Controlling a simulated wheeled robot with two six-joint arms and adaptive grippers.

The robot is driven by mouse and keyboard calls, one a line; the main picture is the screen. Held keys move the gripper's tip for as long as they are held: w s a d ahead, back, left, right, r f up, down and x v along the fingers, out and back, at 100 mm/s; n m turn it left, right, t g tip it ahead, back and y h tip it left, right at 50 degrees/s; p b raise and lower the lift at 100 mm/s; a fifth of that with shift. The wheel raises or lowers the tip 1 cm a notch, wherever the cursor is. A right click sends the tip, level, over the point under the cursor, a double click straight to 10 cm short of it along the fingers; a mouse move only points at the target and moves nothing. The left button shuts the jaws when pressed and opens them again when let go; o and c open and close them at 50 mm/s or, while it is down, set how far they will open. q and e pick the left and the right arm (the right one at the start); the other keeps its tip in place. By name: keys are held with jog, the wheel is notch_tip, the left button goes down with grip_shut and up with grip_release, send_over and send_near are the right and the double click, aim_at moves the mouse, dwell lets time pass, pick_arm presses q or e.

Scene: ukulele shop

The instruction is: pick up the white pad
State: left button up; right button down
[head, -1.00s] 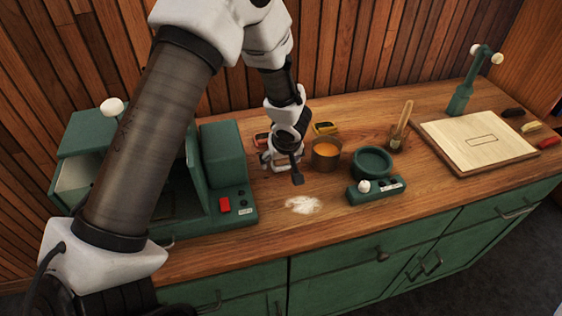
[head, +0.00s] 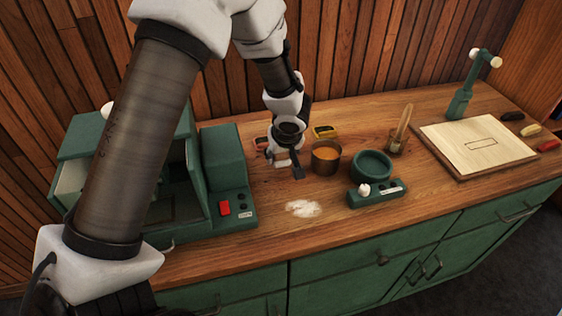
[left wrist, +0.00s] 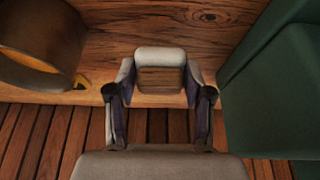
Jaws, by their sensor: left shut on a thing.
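My left gripper (head: 284,158) is low over the wooden bench, between the green machine and the copper pot. In the left wrist view, the left gripper (left wrist: 160,76) is shut on the white pad (left wrist: 160,56), a pale rounded piece with a brown wood-coloured face below it. The two fingers press it from either side. In the head view the pad is mostly hidden by the gripper, and I cannot tell whether it touches the bench. My right gripper is not in view.
The copper pot (head: 326,158) with orange contents is close on the right. The green machine (head: 222,165) stands on the left. Red (head: 262,143) and yellow (head: 325,131) items sit behind. A green bowl (head: 372,164) and a white powder patch (head: 303,208) are nearby.

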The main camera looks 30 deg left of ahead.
pick_arm(q)
jog(key=s+d+b, duration=0.1)
jog(key=s+b, duration=0.1)
jog(key=s+d+b, duration=0.1)
jog(key=s+b, duration=0.1)
jog(key=s, duration=0.1)
jog(key=s+d+b, duration=0.1)
jog(key=s, duration=0.1)
jog(key=shift+s+r+b, duration=0.2)
jog(key=shift+s+b, duration=0.05)
jog(key=shift+b, duration=0.15)
jog(key=s+d, duration=0.1)
jog(key=s, duration=0.1)
jog(key=s+d+r, duration=0.1)
jog(key=s, duration=0.4)
jog(key=shift+s+d+r+b, duration=0.3)
jog(key=shift+d+b, duration=0.05)
jog(key=shift+d, duration=0.05)
jog(key=o, duration=0.4)
jog(key=c, duration=0.5)
